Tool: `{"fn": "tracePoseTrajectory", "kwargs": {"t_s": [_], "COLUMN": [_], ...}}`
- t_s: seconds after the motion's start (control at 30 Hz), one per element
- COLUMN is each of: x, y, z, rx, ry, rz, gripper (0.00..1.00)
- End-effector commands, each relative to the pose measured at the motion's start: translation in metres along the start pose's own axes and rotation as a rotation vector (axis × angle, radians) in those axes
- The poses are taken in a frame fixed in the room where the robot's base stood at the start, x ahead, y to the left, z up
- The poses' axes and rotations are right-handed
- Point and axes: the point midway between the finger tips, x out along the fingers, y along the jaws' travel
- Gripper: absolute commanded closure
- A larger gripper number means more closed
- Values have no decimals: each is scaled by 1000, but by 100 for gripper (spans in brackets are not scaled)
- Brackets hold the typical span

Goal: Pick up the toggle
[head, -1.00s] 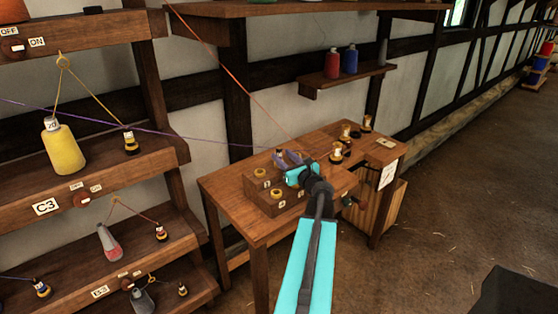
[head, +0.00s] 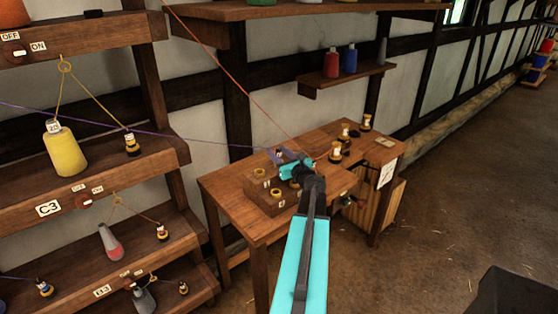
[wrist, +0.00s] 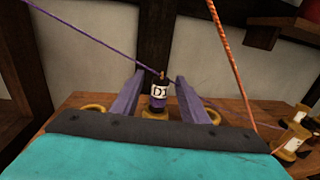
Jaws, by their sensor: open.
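A small purple piece with a white label, apparently "D1" (wrist: 158,93), stands upright on the wooden bench in the wrist view. It looks like the toggle; a purple cord (wrist: 95,42) runs to its top from the upper left. A gold ring or base shows at its foot. My gripper (wrist: 158,80) is open, its two purple fingers on either side of the toggle, with gaps on both sides. Whether the fingertips reach its depth I cannot tell. In the head view my gripper (head: 283,156) is over the bench's stepped block and largely hides the toggle.
Gold rings (head: 277,193) sit on the stepped block (head: 262,200). Several black-and-gold pieces (head: 336,150) stand at the bench's (head: 235,222) right. A shelf rack (head: 100,170) stands left.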

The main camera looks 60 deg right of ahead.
Motion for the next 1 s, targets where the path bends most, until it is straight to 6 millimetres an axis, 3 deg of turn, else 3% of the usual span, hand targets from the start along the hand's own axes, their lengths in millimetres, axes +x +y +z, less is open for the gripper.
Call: {"fn": "tracePoseTrajectory", "kwargs": {"t_s": [0.4,1.0], "x": [35,36], "y": [0,1], "z": [0,0], "rx": [0,0], "ry": [0,1], "rz": [1,1], "gripper": [60,60]}}
